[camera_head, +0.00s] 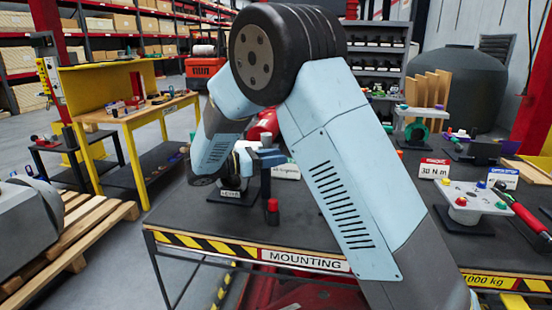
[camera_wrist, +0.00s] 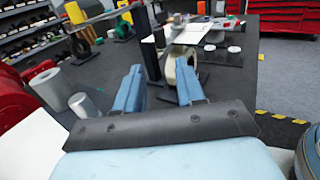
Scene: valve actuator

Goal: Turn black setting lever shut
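My gripper (camera_wrist: 159,66) is open, with its two blue fingers apart and pointing away from the wrist camera. A dark upright bar (camera_wrist: 148,45), which looks like the black setting lever, shows just beyond and between the fingertips; I cannot tell if it touches either one. A pale ring-shaped part (camera_wrist: 182,68) lies beside the right finger, partly hidden by it. In the head view my gripper (camera_head: 263,156) is over the mounting table, and my arm hides much of the valve assembly. A dark stand (camera_head: 236,195) with a small label is below the gripper.
The mounting table (camera_head: 200,226) has a striped front edge. A plate with coloured knobs (camera_head: 470,200) and a red-handled tool (camera_head: 520,210) are at the right. Grey and red cylinders are left in the wrist view.

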